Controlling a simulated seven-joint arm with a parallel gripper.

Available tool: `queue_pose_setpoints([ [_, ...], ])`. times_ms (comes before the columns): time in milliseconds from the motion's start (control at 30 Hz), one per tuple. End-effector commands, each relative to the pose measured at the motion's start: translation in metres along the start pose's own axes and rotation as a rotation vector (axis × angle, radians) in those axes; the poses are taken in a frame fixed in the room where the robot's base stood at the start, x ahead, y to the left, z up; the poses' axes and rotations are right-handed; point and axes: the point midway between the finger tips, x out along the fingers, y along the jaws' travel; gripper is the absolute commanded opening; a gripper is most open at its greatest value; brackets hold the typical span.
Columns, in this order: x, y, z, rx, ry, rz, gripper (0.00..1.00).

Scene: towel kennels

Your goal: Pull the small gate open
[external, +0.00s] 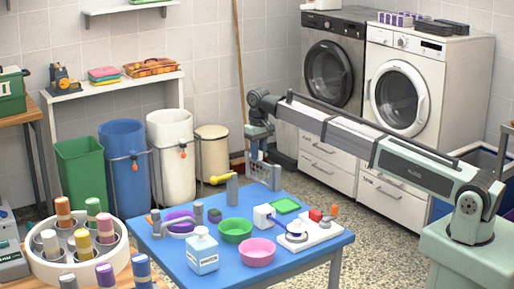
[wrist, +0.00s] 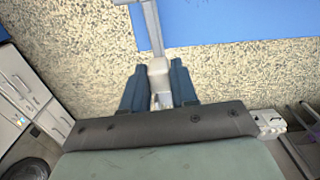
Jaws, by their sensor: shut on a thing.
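The small gate (external: 264,174) is a grey barred panel at the far edge of the blue table. In the wrist view the gate (wrist: 152,28) shows nearly edge-on as a thin grey strip, reaching from the table's edge out over the speckled floor. My gripper (external: 257,152) is above the gate, pointing down. In the wrist view my gripper (wrist: 160,88) has its two blue fingers around a pale block at the gate's near end, shut on it. The fingers hide part of this block. A grey post (external: 232,188) stands on the table left of the gate.
The blue table (external: 165,262) holds a green bowl (external: 235,231), a pink bowl (external: 257,252), a bottle (external: 202,255) and a white board (external: 320,233). A yellow-ended piece (external: 220,179) sticks out by the post. Bins and washing machines stand behind, with open floor between.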

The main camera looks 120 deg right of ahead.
Motion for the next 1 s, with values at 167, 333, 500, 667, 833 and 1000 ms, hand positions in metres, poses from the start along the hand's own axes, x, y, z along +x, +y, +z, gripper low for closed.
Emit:
queue_pose_setpoints([
  [167, -0.0006, 0.0041, -0.001, 0.05, 0.004, -0.001, 0.0],
  [333, -0.0007, 0.0056, -0.001, 0.069, 0.004, -0.001, 0.0],
  [500, -0.0007, 0.0058, -0.0011, 0.072, 0.004, -0.001, 0.0],
  [667, -0.0007, 0.0057, -0.0011, 0.071, 0.004, 0.0, 0.0],
  [833, -0.0006, 0.0057, -0.0009, 0.07, 0.003, 0.0, 0.4],
  [1000, -0.0003, 0.0057, -0.0004, 0.07, 0.002, 0.0, 0.49],
])
